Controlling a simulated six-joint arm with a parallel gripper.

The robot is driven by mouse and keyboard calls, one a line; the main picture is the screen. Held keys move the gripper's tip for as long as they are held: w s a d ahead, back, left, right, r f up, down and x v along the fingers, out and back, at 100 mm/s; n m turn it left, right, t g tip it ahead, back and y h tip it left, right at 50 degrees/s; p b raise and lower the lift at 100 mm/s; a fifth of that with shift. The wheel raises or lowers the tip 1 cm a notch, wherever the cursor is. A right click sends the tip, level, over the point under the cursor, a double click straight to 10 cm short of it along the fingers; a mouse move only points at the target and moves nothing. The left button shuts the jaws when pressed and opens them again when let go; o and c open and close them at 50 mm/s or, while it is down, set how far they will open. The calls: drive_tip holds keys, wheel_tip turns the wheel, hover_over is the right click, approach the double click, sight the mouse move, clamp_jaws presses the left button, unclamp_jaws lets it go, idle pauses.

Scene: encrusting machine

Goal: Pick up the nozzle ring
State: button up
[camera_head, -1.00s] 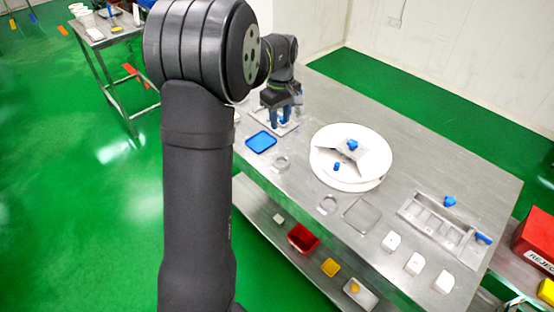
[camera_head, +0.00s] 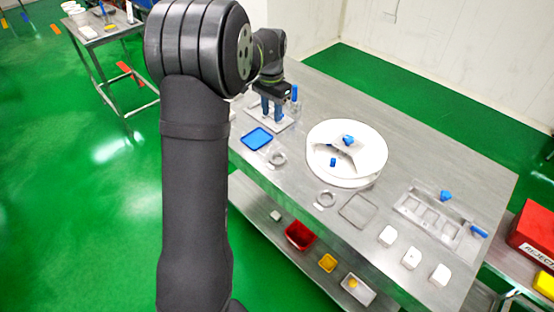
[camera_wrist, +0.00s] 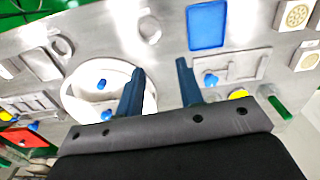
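Two metal rings lie on the steel table, and I cannot tell which is the nozzle ring. One ring (camera_head: 277,159) is just right of the blue tray, the other (camera_head: 326,198) nearer the front edge. Both also show in the wrist view, one ring (camera_wrist: 149,28) at top centre and the other ring (camera_wrist: 62,46) at the left. My gripper (camera_head: 271,110) is at the back left of the table, beyond the blue tray. In the wrist view my gripper (camera_wrist: 160,66) has its two blue fingers well apart with nothing between them.
A blue tray (camera_head: 257,138) lies near the rings. A white round turntable (camera_head: 375,155) with blue knobs stands right of them. A square metal frame (camera_head: 358,210), white blocks (camera_head: 411,258) and a slotted metal fixture (camera_head: 410,206) occupy the right. A red bin (camera_head: 299,236) is on the lower shelf.

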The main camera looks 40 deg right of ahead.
hover_over(272, 154)
drive_tip(key=f, duration=1.1)
drive_tip(key=shift+w+d+f, duration=0.15)
drive_tip(key=shift+d+f, duration=0.05)
drive_tip(key=shift+f, duration=0.05)
drive_tip(key=shift+a+f, duration=0.2)
drive_tip(key=shift+f, duration=2.45)
clamp_jaws()
